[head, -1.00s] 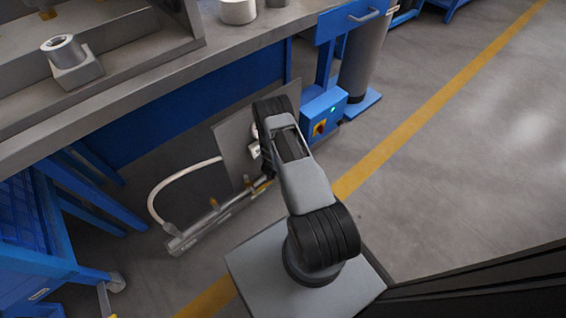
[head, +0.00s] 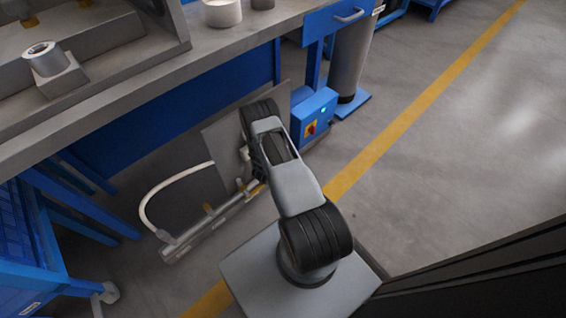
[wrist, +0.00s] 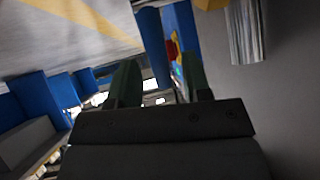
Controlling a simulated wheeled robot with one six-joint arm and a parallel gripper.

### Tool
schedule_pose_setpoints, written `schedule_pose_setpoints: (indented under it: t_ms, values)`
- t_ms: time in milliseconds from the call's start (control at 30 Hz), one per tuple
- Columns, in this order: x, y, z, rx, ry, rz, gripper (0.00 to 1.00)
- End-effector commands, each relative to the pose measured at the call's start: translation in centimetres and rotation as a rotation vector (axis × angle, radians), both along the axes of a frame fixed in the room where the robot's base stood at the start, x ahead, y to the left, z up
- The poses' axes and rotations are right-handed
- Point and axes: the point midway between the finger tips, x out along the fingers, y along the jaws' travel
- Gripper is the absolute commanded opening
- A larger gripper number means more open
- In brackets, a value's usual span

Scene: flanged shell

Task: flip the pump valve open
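A grey pipe (head: 205,229) lies low behind my arm in the head view, with several small brass-yellow fittings (head: 208,208) along it and a white hose curving from its left end. I cannot tell which part is the pump valve; my arm covers the pipe's right end. My gripper (wrist: 160,80) shows two green fingers in the wrist view, spread apart with nothing seen between them. In the head view it is hidden behind my arm. A ribbed metal cylinder (wrist: 246,32) and a yellow piece (wrist: 209,4), cut by the frame edge, lie beyond the right finger.
A grey upright panel (head: 222,135) stands behind the pipe, under the workbench (head: 150,83). A blue box (head: 314,118) with a red-yellow switch and green light stands right of my arm. A blue cart (head: 25,225) is at left. The floor at right is clear.

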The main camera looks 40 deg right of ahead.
Motion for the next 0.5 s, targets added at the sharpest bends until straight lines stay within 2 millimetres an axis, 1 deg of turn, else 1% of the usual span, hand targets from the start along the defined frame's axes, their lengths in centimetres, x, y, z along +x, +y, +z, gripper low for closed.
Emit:
schedule_pose_setpoints:
  t_ms: [167, 267, 367, 500]
  values:
    - [0.0, 0.0, 0.1, -0.001, -0.001, -0.001, 0.44]
    - [-0.1, 0.4, 0.5, 0.000, -0.001, 0.001, 0.44]
    - [-0.4, 1.4, 1.4, 0.000, -0.002, 0.002, 0.44]
    - [-1.1, 3.5, 3.1, -0.001, 0.000, 0.005, 0.44]
